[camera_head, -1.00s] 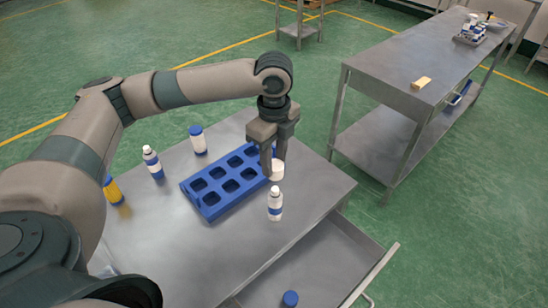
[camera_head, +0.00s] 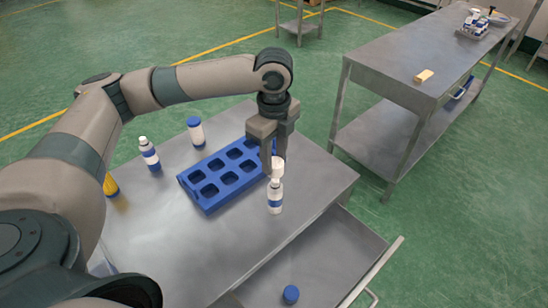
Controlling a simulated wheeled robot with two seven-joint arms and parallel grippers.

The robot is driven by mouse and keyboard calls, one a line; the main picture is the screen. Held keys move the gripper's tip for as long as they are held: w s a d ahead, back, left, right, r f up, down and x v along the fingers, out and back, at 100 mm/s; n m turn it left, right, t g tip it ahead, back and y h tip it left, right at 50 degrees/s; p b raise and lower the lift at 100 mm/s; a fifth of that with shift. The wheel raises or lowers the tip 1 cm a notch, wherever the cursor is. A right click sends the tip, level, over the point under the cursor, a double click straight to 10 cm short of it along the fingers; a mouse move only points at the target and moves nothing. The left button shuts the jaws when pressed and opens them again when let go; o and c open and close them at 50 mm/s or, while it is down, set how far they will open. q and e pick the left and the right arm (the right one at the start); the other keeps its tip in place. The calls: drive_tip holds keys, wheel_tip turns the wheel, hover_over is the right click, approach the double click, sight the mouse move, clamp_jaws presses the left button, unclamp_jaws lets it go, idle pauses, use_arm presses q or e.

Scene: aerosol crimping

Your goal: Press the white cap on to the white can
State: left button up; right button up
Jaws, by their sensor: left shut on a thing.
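My left gripper (camera_head: 274,166) points down near the right side of the table and is shut on the white cap (camera_head: 277,170). Its fingers partly hide the cap. The white can (camera_head: 275,198), with a blue band, stands upright on the table just below the cap in the picture. The cap's lower edge meets or overlaps the can's top in this view; I cannot tell whether they touch. My right gripper is not in view.
A blue tray (camera_head: 207,204) with empty pockets lies left of the can. A white-and-blue bottle (camera_head: 150,155), a blue-capped can (camera_head: 196,133) and a yellow can (camera_head: 110,187) stand farther left. A blue cap (camera_head: 290,295) lies in the open drawer (camera_head: 330,250).

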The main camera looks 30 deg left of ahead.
sight(274, 171)
use_arm(q)
wheel_tip(274, 171, down, 2)
drive_tip(key=shift+f+b, duration=0.1)
drive_tip(key=shift+b, duration=0.8)
drive_tip(key=shift+f+p, duration=0.1)
drive_tip(key=shift+p, duration=0.2)
drive_tip(key=shift+o, duration=0.2)
drive_tip(key=shift+f, duration=1.25)
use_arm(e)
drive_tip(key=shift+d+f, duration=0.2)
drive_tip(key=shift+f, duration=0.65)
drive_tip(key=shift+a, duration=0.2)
use_arm(q)
drive_tip(key=shift+p, duration=0.55)
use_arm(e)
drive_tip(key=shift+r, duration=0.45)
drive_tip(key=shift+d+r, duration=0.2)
use_arm(q)
drive_tip(key=shift+p, duration=0.7)
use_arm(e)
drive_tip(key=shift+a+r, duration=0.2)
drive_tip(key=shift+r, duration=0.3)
use_arm(q)
drive_tip(key=shift+p, duration=0.7)
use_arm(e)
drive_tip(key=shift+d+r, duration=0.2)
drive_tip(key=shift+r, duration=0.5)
